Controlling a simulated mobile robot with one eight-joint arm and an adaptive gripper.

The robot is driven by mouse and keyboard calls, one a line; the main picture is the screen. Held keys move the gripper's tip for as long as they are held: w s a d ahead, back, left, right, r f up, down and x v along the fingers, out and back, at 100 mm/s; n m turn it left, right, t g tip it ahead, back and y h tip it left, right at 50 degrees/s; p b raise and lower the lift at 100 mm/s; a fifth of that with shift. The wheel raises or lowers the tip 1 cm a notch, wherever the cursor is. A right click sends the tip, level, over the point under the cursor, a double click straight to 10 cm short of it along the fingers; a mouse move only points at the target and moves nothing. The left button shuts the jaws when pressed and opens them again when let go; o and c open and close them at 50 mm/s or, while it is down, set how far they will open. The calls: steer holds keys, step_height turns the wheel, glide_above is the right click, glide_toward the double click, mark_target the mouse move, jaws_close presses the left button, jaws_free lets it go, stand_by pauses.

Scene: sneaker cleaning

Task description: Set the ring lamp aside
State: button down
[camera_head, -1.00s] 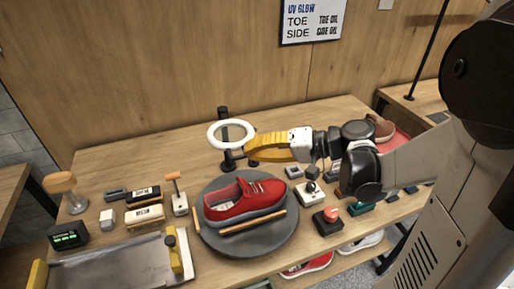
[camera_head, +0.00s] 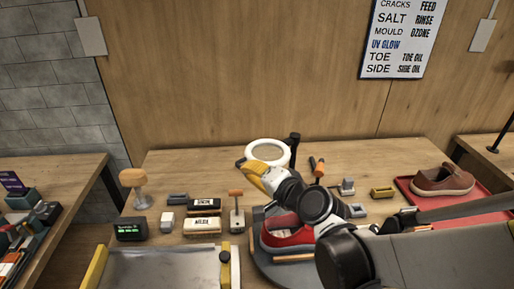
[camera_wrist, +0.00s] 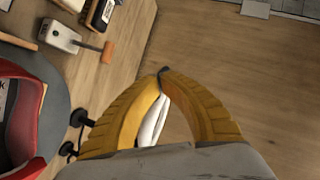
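The ring lamp (camera_head: 267,151), a white ring with dark parts by it, is at the table's back middle in the head view. A black post (camera_head: 295,143) shows just right of the ring. My gripper (camera_head: 250,170) has yellow fingers at the ring's near left side. In the wrist view, the tips of my gripper (camera_wrist: 163,73) meet, and a white piece of the ring lamp (camera_wrist: 152,122) shows between the fingers. The gripper looks shut on the ring. Most of the ring is hidden in the wrist view.
A red sneaker (camera_head: 272,238) sits on a grey round turntable (camera_head: 264,268), partly behind my arm. Left of it stand labelled blocks (camera_head: 202,226), an orange-topped tool (camera_head: 237,218) and a wooden-topped stand (camera_head: 137,186). A brown shoe (camera_head: 442,181) is at right. The back left tabletop is clear.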

steer(key=w+a+b, duration=0.1)
steer(key=w+a, duration=0.4)
steer(key=w, duration=0.6)
steer(key=shift+w+a, duration=0.2)
steer(key=shift+a, duration=0.15)
steer(key=shift+w+r, duration=0.15)
steer(key=shift+w, duration=0.05)
steer(key=shift+r, duration=0.1)
